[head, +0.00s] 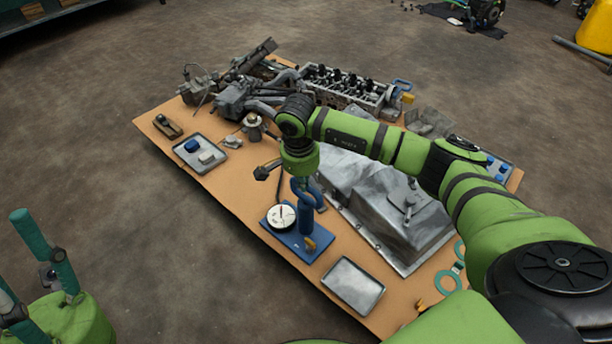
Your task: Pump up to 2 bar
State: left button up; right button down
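The blue hand pump (296,241) stands on the brown board, with a blue base plate, an upright blue cylinder and a looped blue handle (309,193) on top. A round white gauge (281,216) sits on its left side; its reading is too small to tell. My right gripper (302,183) points down from the green wrist directly at the handle. Its fingers are largely hidden, so I cannot tell whether they grip it. My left gripper (14,250) is at the lower left edge, far from the pump, with its two teal fingers apart and nothing seen between them.
An engine head (343,86) and grey metal parts lie at the back of the board. A large grey oil pan (385,205) is close right of the pump. A small empty tray (352,284) lies in front. Another tray (199,166) holds blue and white pieces. Floor at left is clear.

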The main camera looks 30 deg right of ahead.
jog(key=shift+s+a+r+p, duration=0.15)
jog(key=shift+s+a+p, duration=0.2)
jog(key=shift+a, duration=0.25)
jog(key=shift+s+a+r+p, duration=0.2)
jog(key=shift+s+a, duration=0.2)
jog(key=shift+a, duration=0.15)
notch_tip(320, 180, up, 12)
jog(key=a, duration=0.1)
jog(key=shift+s, duration=0.3)
jog(key=shift+d+f, duration=0.1)
jog(key=shift+f, duration=0.05)
dwell(0.9)
